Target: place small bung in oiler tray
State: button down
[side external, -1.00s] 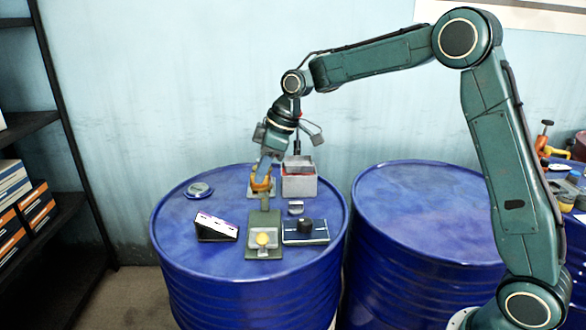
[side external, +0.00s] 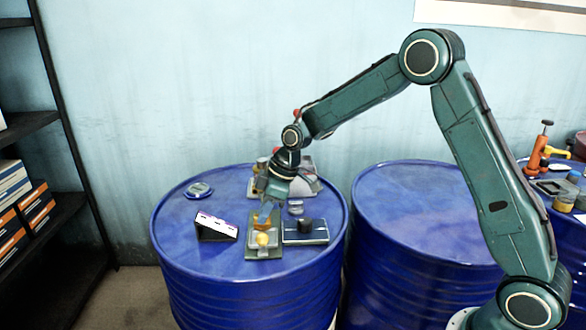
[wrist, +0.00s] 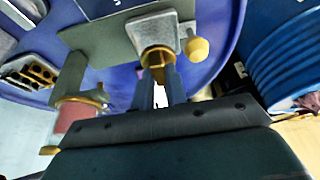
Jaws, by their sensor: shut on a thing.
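In the wrist view the piece is between my fingertips, at the edge of a pale grey square holder (wrist: 176,22). I cannot tell whether it touches the holder. A round yellow knob (wrist: 197,48) is close beside it; it also shows in the side view (side external: 262,239).
A black-knobbed blue box (side external: 306,232) stands just right of the tray, and a dark wedge with a pale top (side external: 216,227) to its left. A round gauge (side external: 199,190) lies at the back left. The blue drum top (side external: 185,240) is clear at the front left.

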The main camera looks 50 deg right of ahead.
jog(key=shift+f, duration=1.75)
jog(key=shift+f, duration=0.15)
jog(key=c, duration=1.4)
grip_release()
jog(key=v, duration=1.2)
